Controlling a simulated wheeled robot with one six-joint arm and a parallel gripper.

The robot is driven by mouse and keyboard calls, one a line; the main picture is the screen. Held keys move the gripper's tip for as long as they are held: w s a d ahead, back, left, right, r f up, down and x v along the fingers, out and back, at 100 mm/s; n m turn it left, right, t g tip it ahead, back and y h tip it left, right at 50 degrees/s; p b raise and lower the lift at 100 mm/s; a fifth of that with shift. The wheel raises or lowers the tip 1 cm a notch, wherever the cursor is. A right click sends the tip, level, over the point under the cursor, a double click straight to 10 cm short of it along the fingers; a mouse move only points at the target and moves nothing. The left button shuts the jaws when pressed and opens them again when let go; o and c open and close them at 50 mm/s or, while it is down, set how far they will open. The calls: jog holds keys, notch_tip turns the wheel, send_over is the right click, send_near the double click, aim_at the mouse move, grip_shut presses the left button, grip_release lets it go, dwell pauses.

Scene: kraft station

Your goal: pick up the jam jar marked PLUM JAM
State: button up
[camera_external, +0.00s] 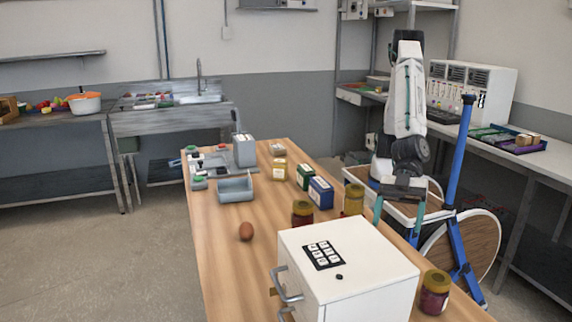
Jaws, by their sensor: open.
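No label is readable, so I cannot tell which jar is marked PLUM JAM. A dark red jar with a brownish lid (302,214) stands on the wooden table behind the white cabinet, its lower part hidden. A red jar with a gold lid (434,293) stands at the right of the cabinet, near the table's right edge. A yellow jar (353,200) stands right of the dark red jar, and another yellowish jar (279,170) stands farther back. My gripper (399,217) is open and empty, pointing down by the table's right edge, right of the nearer yellow jar.
The white cabinet (345,265) with handles fills the table's front. A blue box (320,192) and a green box (305,177) stand mid-table. An egg (246,231), a grey-blue bin (236,190) and a grey device (244,150) are left. Bare wood lies around the egg.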

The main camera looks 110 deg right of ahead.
jog(key=t, duration=0.1)
send_near(438, 275)
jog(key=shift+n+y, duration=0.3)
jog(key=shift+n, duration=0.1)
jog(key=x, duration=0.5)
jog(key=shift+s+f, duration=0.2)
jog(key=shift+f, duration=0.1)
jog(key=shift+w+a+f, duration=0.1)
jog(key=shift+a+f, duration=0.05)
jog(key=x, duration=0.7)
jog(key=shift+w, duration=0.35)
jog(key=shift+t, duration=0.3)
jog(key=c, duration=1.3)
